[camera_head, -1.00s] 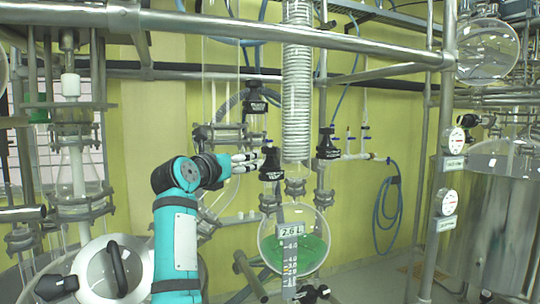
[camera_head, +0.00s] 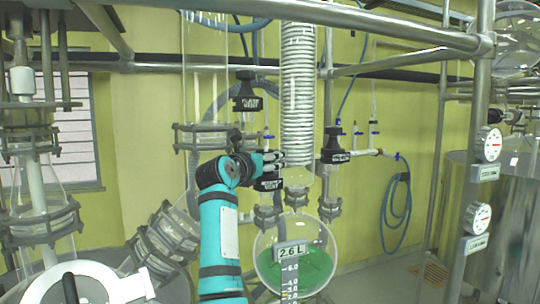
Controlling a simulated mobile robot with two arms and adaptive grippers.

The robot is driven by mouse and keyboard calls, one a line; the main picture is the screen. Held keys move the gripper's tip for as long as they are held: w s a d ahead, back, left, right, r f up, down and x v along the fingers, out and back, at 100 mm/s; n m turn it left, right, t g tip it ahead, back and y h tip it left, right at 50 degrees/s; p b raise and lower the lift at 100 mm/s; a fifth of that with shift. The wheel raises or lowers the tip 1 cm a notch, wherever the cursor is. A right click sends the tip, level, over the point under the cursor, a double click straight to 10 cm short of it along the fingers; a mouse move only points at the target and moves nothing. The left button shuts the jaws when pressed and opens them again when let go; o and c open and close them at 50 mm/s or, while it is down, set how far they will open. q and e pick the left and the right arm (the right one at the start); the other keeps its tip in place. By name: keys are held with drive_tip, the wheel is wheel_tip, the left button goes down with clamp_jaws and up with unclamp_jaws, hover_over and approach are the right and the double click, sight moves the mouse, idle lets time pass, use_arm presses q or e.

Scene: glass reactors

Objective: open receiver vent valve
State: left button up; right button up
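The valve with the black label (camera_head: 268,184), whose lettering appears to end in "VENT", stands above the round glass receiver (camera_head: 325,235) holding green liquid and tagged 2.6 L. My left arm rises from the bottom. My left gripper (camera_head: 274,160) points right, its pale fingertips over the valve just above the label. The fingers hide part of the valve, and I cannot tell whether they touch it or have closed on it. My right gripper is not in view.
Another black-labelled valve (camera_head: 335,157) is to the right, and one (camera_head: 246,103) is above left. The coiled glass condenser (camera_head: 297,90) stands close behind the gripper. A steel pipe (camera_head: 380,28) crosses above. A blue hose (camera_head: 393,205) hangs on the yellow wall.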

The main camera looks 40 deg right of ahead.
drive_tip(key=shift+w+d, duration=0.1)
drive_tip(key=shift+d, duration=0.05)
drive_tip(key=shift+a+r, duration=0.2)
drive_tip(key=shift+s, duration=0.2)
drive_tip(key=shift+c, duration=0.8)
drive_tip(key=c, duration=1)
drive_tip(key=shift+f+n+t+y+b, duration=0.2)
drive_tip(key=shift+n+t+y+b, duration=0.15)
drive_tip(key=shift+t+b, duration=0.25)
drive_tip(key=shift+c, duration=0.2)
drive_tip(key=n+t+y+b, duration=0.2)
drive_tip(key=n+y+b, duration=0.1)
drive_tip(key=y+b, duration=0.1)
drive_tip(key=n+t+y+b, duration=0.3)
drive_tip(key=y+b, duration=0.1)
drive_tip(key=b, duration=0.3)
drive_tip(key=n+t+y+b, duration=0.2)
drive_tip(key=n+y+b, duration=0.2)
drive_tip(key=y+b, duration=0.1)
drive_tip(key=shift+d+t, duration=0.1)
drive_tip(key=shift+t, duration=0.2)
use_arm(q)
wheel_tip(320, 180, down, 20)
drive_tip(key=b, duration=0.2)
drive_tip(key=shift+s+d+r, duration=0.15)
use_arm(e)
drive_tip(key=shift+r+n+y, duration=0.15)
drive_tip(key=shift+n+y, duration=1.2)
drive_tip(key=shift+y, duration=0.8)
